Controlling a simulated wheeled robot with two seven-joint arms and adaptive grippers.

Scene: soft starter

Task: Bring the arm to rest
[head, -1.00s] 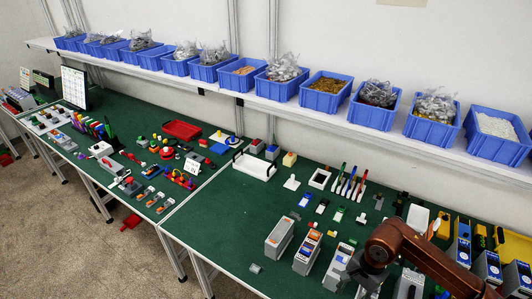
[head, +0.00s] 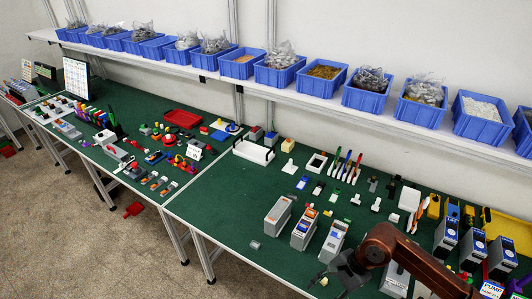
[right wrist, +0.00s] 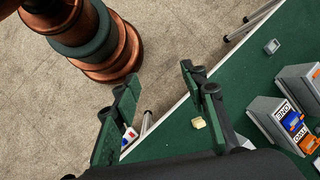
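My right arm comes in from the lower right of the head view. My right gripper (head: 342,274) is over the front part of the green table (head: 225,215), just in front of the row of grey boxes. In the right wrist view its two green and black fingers (right wrist: 158,92) stand wide apart, with only floor and the table edge showing between them. It is open and empty. My left gripper is in neither view.
Grey labelled boxes (head: 303,229) stand near the gripper, and a small cream block (right wrist: 198,122) lies beside its fingers. A small grey part (right wrist: 272,46) lies near the table edge. Blue bins (head: 281,75) line the shelf behind. The table's left front is mostly clear.

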